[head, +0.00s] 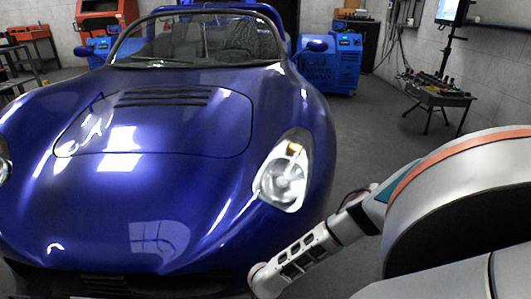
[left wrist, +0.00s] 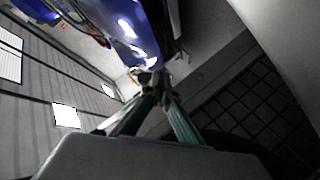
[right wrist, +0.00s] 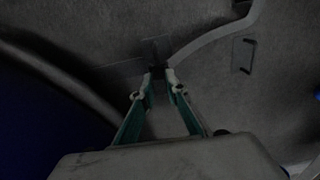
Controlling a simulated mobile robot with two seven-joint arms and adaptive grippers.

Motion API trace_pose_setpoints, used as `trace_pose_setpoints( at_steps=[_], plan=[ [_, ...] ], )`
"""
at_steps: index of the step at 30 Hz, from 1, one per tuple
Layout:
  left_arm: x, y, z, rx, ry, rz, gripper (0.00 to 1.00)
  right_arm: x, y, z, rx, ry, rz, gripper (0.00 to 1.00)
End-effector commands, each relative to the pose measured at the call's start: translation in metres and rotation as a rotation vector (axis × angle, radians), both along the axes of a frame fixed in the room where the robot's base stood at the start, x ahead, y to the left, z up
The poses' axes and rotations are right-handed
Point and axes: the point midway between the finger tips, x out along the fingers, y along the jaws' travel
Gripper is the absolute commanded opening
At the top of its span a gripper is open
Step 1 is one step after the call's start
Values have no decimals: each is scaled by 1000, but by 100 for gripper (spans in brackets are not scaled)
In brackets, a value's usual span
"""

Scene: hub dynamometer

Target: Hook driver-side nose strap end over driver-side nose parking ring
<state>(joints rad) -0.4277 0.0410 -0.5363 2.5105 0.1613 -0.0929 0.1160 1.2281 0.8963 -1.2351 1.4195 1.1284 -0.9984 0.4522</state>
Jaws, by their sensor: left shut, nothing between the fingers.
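In the right wrist view, a grey strap (right wrist: 222,33) curves down from the top right to the tips of my right gripper (right wrist: 159,74). The two fingers close in on a small dark piece at the strap's end, in dim light. A dark square plate (right wrist: 155,49) lies on the floor just beyond the fingertips; I cannot make out a ring on it. My left gripper (left wrist: 152,82) has its fingertips together and empty, away from the strap. Neither gripper's fingers show in the head view.
The blue car (head: 150,200) fills the left of the head view, its headlight (head: 284,172) near my right arm. A dark rectangular outline (right wrist: 243,55) lies on the floor right of the strap. A tool cart (head: 438,92) stands at the far right.

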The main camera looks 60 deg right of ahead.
Motion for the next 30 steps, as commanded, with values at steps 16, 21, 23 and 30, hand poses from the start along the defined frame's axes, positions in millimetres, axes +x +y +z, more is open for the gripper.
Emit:
trace_pose_setpoints(
  at_steps=[16,21,23,30],
  plan=[
    [2,0,5,-1,-11,1,0,0,0,3,-1,0,0,0],
    [3,0,8,-1,-17,1,0,0,0,5,-1,0,0,0],
    [4,0,9,-1,-19,0,0,0,0,5,-1,0,0,0],
    [6,0,13,-1,-27,1,0,1,0,8,0,-1,0,0]
  ],
)
